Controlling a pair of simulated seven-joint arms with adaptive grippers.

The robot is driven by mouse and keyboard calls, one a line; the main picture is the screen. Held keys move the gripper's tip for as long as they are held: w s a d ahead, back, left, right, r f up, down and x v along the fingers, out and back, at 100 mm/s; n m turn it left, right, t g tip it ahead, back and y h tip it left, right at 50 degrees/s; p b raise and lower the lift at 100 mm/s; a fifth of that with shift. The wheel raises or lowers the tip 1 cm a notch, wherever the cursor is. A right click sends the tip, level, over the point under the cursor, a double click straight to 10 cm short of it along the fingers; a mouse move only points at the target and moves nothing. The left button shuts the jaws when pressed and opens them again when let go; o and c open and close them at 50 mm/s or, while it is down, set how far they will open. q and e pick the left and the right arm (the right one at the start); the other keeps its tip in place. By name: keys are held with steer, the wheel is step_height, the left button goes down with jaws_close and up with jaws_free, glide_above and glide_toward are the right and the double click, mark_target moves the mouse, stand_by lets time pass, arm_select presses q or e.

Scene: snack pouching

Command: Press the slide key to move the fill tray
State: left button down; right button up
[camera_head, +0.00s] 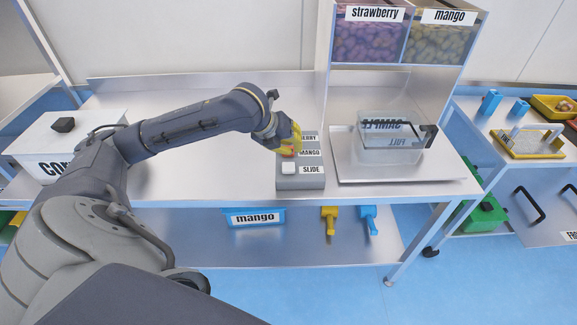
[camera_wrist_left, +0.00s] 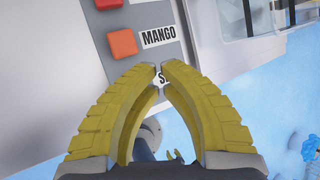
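The grey key panel (camera_head: 301,182) sits on the steel bench with labelled keys for berry, mango and slide. The white slide key (camera_head: 289,168) is nearest the front edge; in the left wrist view my fingers hide it, with only part of its label showing. The mango key (camera_wrist_left: 122,43) is orange-red. My left gripper (camera_head: 294,141) is over the panel near the mango key; in the wrist view its yellow fingertips (camera_wrist_left: 161,72) come together, empty. Whether they touch the panel I cannot tell. The steel fill tray (camera_head: 350,175) is right of the panel, bearing a clear container (camera_head: 372,150). My right gripper is out of view.
Strawberry (camera_head: 375,13) and mango (camera_head: 449,17) bins stand above the tray. A white box (camera_head: 60,160) is at the left. A blue mango bin (camera_head: 254,217) and yellow and blue scoops are on the lower shelf. The bench left of the panel is clear.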

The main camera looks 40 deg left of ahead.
mark_target(292, 163)
arm_select(q)
steer(key=shift+f, duration=1.65)
steer(key=shift+f, duration=0.15)
stand_by(0.4)
steer(key=shift+f, duration=0.3)
steer(key=shift+f, duration=0.5)
stand_by(0.9)
steer(key=shift+r, duration=3.5)
